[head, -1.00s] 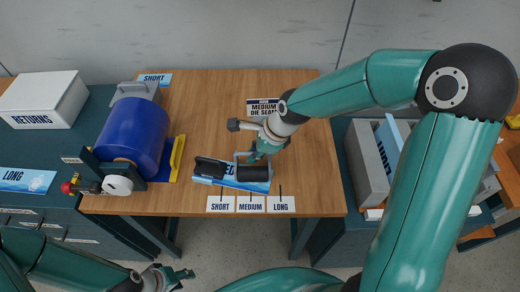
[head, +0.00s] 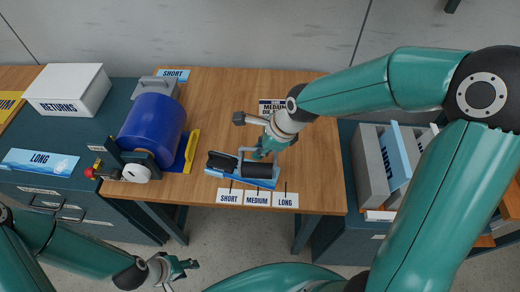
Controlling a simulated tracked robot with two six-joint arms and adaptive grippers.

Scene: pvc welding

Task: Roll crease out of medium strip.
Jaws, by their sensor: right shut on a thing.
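The medium strip (head: 238,184), blue and white with mostly covered lettering, lies flat on the wooden table near its front edge. A hand roller with a black roller (head: 261,170), a grey frame and a black grip (head: 222,160) is over the strip and covers much of it. I cannot tell any crease under it. My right gripper (head: 262,152) is shut on the roller's frame, reaching down from the back right. My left gripper (head: 184,268) is low in front of the table, empty, its fingers apart.
SHORT, MEDIUM and LONG labels (head: 257,198) line the table's front edge. A blue cylinder (head: 152,129) on a stand with a red knob is at left. A white RETURNS box (head: 68,90) stands farther left. Grey bins (head: 375,165) are at right.

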